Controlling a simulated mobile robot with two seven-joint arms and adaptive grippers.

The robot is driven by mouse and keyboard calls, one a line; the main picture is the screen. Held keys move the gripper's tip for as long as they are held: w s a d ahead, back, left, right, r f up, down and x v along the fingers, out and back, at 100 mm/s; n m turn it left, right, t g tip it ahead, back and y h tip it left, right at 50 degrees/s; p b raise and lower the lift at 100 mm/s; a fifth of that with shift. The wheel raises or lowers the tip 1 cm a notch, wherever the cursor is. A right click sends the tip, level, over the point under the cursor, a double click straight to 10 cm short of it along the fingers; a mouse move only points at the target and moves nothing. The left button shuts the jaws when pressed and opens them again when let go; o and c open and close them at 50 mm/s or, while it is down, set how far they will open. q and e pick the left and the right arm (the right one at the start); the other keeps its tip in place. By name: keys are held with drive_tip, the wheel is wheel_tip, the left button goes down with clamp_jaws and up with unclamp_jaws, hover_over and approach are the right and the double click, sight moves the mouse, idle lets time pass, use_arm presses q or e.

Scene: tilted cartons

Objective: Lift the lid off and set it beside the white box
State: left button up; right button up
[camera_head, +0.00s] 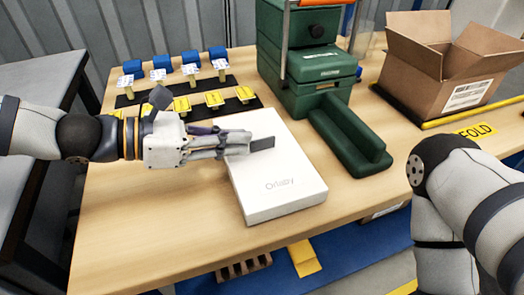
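The white box (285,185) lies flat near the middle of the wooden table, with small lettering on its top near the front. Its flat top looks like the lid, and I see no gap between lid and box from here. My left gripper (262,145) reaches in from the left, with its fingers over the rear half of the box. The fingers overlap in this view, so their opening and any contact with the lid are unclear. My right arm (445,190) is at the right edge; its gripper is out of view.
A green case (310,70) stands behind the box, with a green padded piece (350,140) close to its right. An open carton (450,65) is at the back right. The table's front left is clear.

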sight(262, 151)
use_arm(q)
drive_tip(key=x, duration=0.3)
drive_tip(key=shift+w+d+f, duration=0.15)
drive_tip(key=shift+d+f, duration=0.1)
drive_tip(key=shift+r, duration=0.1)
clamp_jaws()
use_arm(e)
drive_tip(key=shift+s+f, duration=0.15)
drive_tip(key=shift+f, duration=0.1)
